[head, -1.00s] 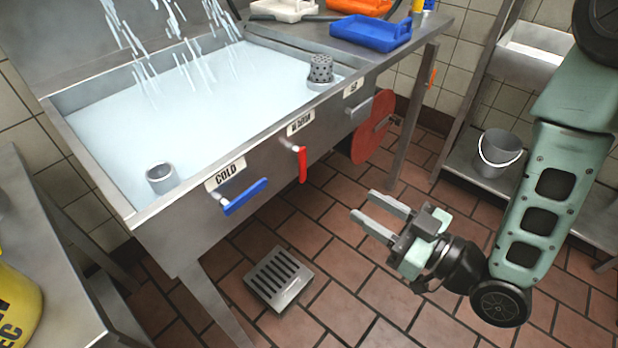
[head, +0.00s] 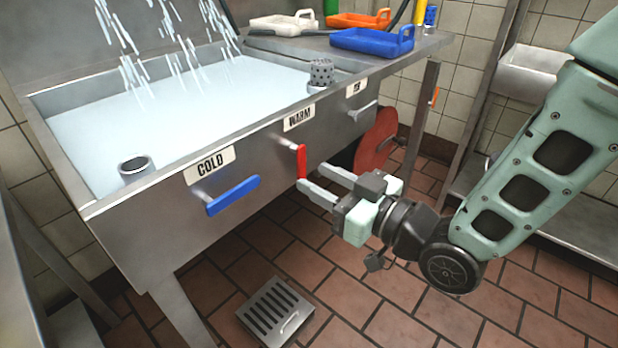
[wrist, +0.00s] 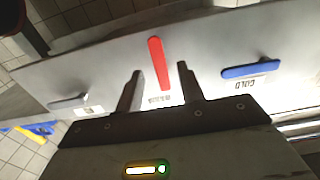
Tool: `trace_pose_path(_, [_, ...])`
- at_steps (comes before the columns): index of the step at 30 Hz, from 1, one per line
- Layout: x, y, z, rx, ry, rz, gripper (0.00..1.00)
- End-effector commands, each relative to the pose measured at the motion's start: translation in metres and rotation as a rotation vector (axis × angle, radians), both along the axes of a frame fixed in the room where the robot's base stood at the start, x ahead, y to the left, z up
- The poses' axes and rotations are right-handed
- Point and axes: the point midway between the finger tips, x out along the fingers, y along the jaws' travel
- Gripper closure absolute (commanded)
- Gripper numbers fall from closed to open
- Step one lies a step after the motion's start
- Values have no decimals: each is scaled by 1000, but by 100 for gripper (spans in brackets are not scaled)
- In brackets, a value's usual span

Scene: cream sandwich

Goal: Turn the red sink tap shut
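The red tap lever (head: 301,161) is on the sink's front panel under the WARM label (head: 299,118). It stands about upright, at right angles to the blue lever. My gripper (head: 311,180) is open and empty, its fingers pointing at the panel beside the red lever's lower end. In the wrist view the red lever (wrist: 159,63) lies ahead of the gap between the two fingers (wrist: 159,90), its near end reaching into that gap in the picture. I cannot tell whether a finger touches it. Water streams (head: 128,40) fall into the full sink (head: 62,185).
A blue lever (head: 233,195) under the COLD label is to the left, and a grey lever (head: 363,111) to the right. A red disc (head: 375,141) is under the sink's right end. A floor drain (head: 273,312) lies below. Trays stand on the counter (head: 425,48).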

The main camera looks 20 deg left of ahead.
Motion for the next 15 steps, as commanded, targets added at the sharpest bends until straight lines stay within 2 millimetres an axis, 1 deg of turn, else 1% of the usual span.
trace_pose_path(1, [3, 8, 0, 3, -1, 0, 62])
trace_pose_path(3, [6, 16, -1, 1, 0, 1, 62])
trace_pose_path(6, [10, 24, -1, 0, 1, 1, 62])
trace_pose_path(10, [12, 28, -1, -1, 1, 0, 62])
trace_pose_path(15, [12, 29, 0, -1, 1, -1, 62])
